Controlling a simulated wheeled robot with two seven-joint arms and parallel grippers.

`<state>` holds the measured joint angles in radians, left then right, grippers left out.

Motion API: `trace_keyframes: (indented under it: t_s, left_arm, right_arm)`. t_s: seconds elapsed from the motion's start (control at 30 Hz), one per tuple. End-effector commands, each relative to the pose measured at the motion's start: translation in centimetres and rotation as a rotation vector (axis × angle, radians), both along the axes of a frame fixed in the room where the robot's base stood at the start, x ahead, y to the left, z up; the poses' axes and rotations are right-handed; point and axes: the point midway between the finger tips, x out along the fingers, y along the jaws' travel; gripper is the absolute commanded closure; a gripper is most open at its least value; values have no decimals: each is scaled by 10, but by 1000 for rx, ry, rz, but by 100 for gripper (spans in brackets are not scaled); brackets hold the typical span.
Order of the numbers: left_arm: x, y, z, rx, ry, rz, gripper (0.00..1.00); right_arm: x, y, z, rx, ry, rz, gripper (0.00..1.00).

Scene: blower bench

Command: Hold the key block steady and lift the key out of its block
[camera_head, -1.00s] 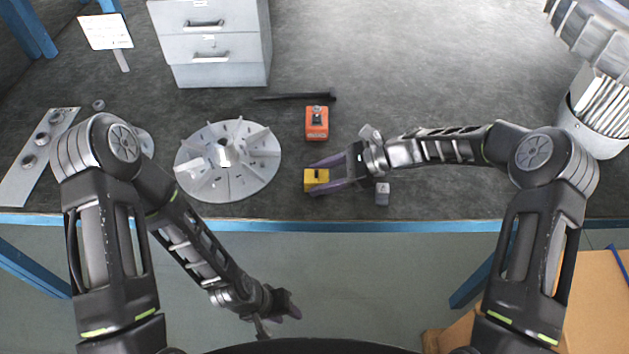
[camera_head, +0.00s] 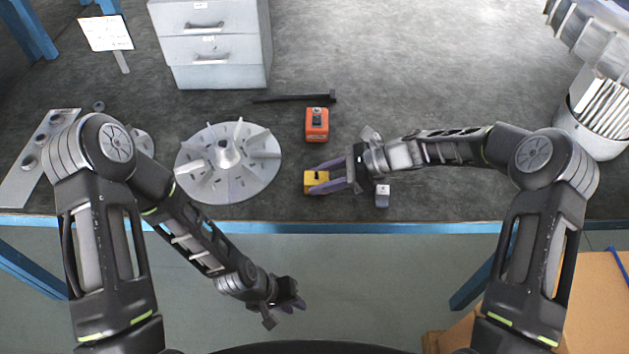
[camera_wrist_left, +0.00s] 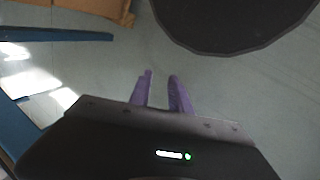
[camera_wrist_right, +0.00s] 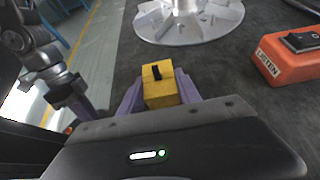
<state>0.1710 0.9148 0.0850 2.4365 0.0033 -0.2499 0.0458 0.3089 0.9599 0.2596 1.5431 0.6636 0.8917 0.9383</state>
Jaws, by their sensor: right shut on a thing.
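The key block is a small yellow block (camera_head: 314,182) near the front edge of the bench. A small black key (camera_wrist_right: 157,72) stands in its top in the right wrist view. My right gripper (camera_head: 318,176) is shut on the block (camera_wrist_right: 158,92), one purple finger along each side. The block appears to rest on the bench. My left gripper (camera_head: 298,302) is in front of the bench, below its edge and well away from the block. In the left wrist view its purple fingers (camera_wrist_left: 160,75) stand apart with nothing between them.
An orange switch box (camera_head: 317,124) sits behind the block. A finned grey impeller disc (camera_head: 240,180) lies to its left. A small grey block (camera_head: 382,196) is beside my right wrist. A dark rod (camera_head: 290,98) and grey drawers (camera_head: 205,77) are farther back.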

Motion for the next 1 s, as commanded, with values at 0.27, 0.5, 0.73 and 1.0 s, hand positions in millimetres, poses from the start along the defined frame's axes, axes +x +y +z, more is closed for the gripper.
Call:
trace_keyframes:
  t_s: [0.27, 0.5, 0.73, 1.0]
  left_arm:
    - [84, -50, 68, -142, 51, 46, 76]
    - [142, -83, 167, -247, 114, 48, 76]
    - [167, -95, 251, -276, 130, -41, 76]
    - [197, -87, 264, -91, -95, -623, 76]
  right_arm:
    - [0, 0, 0, 0, 0, -1, 83]
    - [0, 0, 0, 0, 0, -1, 83]
    - [0, 0, 0, 0, 0, -1, 83]
    - [0, 0, 0, 0, 0, 0, 83]
